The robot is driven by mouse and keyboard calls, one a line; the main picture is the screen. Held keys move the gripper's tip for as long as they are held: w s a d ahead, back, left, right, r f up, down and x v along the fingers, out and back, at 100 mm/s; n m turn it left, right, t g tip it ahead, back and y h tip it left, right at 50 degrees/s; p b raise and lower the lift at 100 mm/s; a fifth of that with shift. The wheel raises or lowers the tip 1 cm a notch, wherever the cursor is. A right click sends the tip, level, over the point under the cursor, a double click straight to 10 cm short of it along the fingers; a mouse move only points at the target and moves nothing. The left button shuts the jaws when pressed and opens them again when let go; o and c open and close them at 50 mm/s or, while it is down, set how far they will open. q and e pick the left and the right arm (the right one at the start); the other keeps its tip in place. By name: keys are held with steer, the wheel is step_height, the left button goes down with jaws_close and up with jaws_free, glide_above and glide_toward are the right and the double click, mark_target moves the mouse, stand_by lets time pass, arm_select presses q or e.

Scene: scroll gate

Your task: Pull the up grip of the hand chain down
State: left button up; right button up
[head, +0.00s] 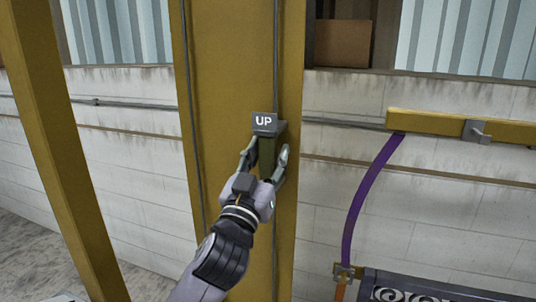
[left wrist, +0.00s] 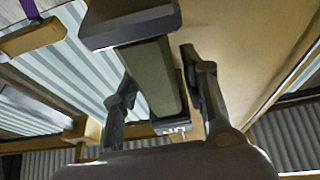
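The up grip (head: 265,121) is a grey block marked "UP" with an olive handle (head: 267,152) below it, in front of a yellow post. In the left wrist view the grip shows as a dark block (left wrist: 130,24) with the olive handle (left wrist: 152,82) under it. My left gripper (head: 267,154) is just below the block, one finger on each side of the handle. Its fingers (left wrist: 160,80) look spread, with a narrow gap beside the handle; firm contact is not visible. My right gripper is not in view.
The wide yellow post (head: 228,60) stands right behind the grip, with thin chain lines along it. Another yellow post (head: 52,130) leans through the left side. At right are a yellow bar (head: 440,122), a purple strap (head: 364,196) and a dark patterned panel (head: 430,290).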

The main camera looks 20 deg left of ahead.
arm_select(q)
jaws_close()
stand_by(0.8)
